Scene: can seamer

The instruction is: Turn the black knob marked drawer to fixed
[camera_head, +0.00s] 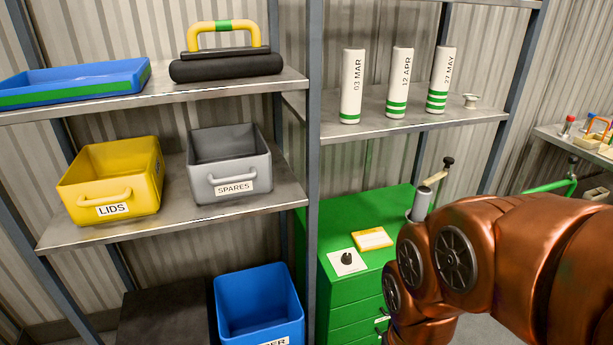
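A small black knob (346,258) sits on a white square plate (354,266) on top of the green cabinet (345,220). Any marking on the plate is too small to read, and I cannot tell the knob's setting. My copper-coloured arm reaches in from the right and covers the right part of the cabinet. My gripper is out of view, so its distance from the knob does not show.
A yellow-orange block or card (372,239) lies beside the plate. A grey cylinder (421,204) and a black-tipped lever (448,161) stand behind my arm. A shelf post (313,150) rises left of the cabinet. A blue bin (257,290) stands low at left.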

